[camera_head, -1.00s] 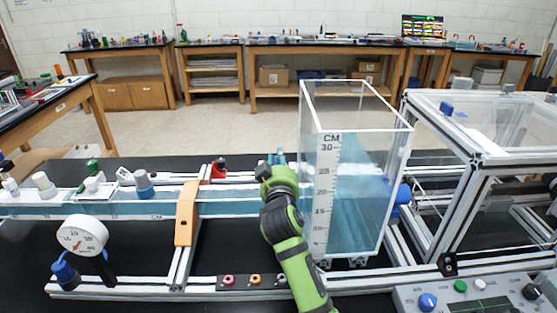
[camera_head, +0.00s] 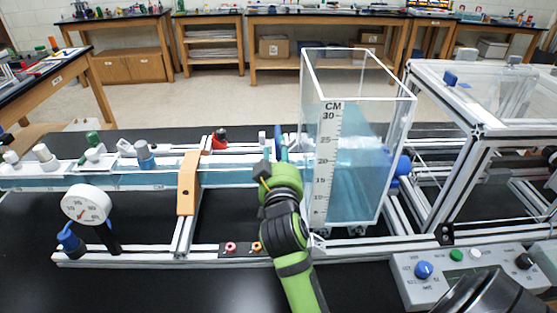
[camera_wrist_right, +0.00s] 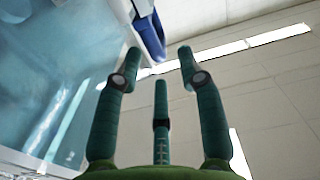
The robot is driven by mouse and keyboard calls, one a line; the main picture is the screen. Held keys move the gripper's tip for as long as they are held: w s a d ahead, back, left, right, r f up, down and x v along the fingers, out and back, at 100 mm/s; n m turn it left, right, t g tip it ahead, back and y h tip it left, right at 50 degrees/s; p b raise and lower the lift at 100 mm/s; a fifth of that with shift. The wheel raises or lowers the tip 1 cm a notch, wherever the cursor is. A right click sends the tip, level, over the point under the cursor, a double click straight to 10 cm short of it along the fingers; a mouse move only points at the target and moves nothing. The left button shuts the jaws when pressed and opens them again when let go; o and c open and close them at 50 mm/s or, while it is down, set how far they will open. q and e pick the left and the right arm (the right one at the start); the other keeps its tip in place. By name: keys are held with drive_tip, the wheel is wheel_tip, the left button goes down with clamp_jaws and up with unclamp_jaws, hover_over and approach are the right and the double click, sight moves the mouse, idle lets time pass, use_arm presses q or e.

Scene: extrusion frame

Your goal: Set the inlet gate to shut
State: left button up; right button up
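A blue paddle-like piece with a white edge (camera_wrist_right: 150,30) shows at the top of the right wrist view; I cannot tell for sure whether it is the inlet gate's handle. My right gripper (camera_wrist_right: 160,58) has its teal fingers spread, with nothing between them. The blue piece is just beyond the tips, nearer the left finger; contact is unclear. In the head view the green right gripper (camera_head: 281,145) is over the channel's right end, close to the left wall of the clear water tank (camera_head: 328,170). Its wrist hides that part of the channel. My left gripper is out of view.
The water channel (camera_head: 110,178) runs left from the tank, with an orange clamp (camera_head: 188,183) across it. A white dial gauge (camera_head: 86,205) stands at front left. A control box (camera_head: 465,268) with coloured knobs is at front right.

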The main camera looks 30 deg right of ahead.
drive_tip(key=shift+v, duration=1.45)
